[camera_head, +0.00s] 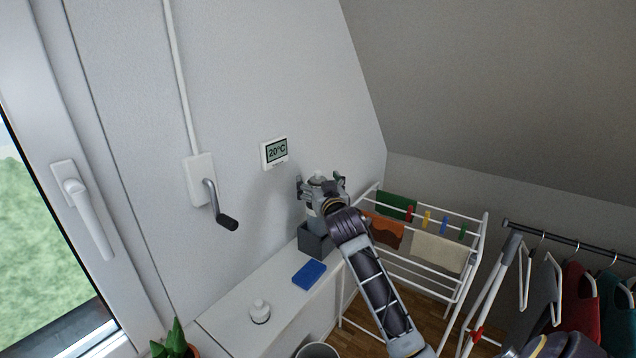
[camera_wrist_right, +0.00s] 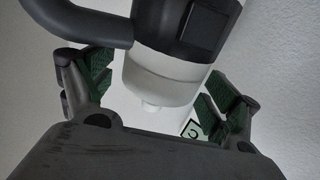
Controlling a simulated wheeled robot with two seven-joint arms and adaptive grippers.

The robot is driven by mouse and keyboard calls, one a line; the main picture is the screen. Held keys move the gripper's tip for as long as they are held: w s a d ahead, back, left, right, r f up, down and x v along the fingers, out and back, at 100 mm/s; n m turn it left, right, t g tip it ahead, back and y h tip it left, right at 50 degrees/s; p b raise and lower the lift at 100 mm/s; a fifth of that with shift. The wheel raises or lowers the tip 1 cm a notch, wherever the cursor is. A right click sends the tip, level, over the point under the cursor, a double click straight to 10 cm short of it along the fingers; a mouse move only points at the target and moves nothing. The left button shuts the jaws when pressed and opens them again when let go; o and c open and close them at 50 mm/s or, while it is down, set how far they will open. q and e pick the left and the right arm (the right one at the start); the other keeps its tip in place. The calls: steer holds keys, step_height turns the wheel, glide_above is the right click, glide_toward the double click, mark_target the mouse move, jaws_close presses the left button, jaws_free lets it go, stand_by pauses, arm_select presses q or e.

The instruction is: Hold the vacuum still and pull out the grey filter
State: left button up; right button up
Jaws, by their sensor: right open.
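The vacuum (camera_wrist_right: 190,35) fills the top of the right wrist view, with a dark body, a curved dark handle and a pale cup (camera_wrist_right: 160,82) ending in a small nub. My right gripper (camera_head: 320,186) is by the wall above the back end of the white ledge, and it mostly hides the vacuum in the head view. In the right wrist view, the green-padded fingers of this gripper (camera_wrist_right: 150,90) are open on either side of the pale cup, with gaps visible. I cannot make out a separate grey filter. My left gripper is out of view.
A grey box (camera_head: 316,242) stands below my right gripper on the white ledge (camera_head: 285,300). A drying rack (camera_head: 465,275) stands right. A wall crank (camera_head: 217,205) juts out left.

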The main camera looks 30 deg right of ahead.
steer(key=shift+w, duration=0.15)
steer(key=shift+c, duration=0.4)
steer(key=c, duration=1.8)
steer(key=shift+c, duration=0.2)
steer(key=o, duration=1.9)
steer(key=shift+c, duration=0.2)
